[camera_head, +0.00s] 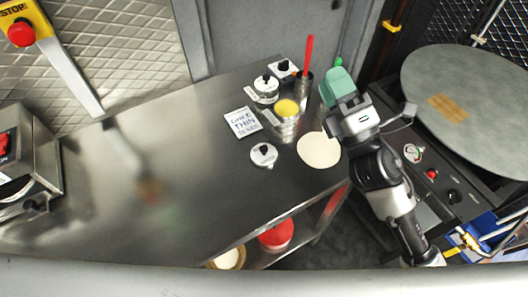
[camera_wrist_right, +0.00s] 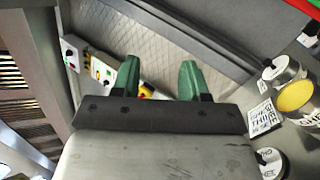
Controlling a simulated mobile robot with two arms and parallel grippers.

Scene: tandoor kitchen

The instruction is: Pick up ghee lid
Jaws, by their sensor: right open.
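The ghee lid (camera_head: 263,155) is a small white disc with a black knob. It lies on the steel table in front of the open ghee tin (camera_head: 286,113), whose top shows yellow. In the right wrist view the ghee lid (camera_wrist_right: 269,161) is at the lower right, partly cut by the frame edge, below the ghee tin (camera_wrist_right: 297,98). My right gripper (camera_head: 337,87) has green fingers and is raised near the table's right end, right of the lid and apart from it. Its fingers are spread and empty in the wrist view (camera_wrist_right: 158,80). My left gripper is not in view.
Close behind the lid stand a lettered white card (camera_head: 241,122), other lidded tins (camera_head: 266,90) and a dark holder with a red-handled tool (camera_head: 306,78). A pale round flatbread-like disc (camera_head: 319,150) lies to its right. The steel table (camera_head: 100,190) is largely clear to the left.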

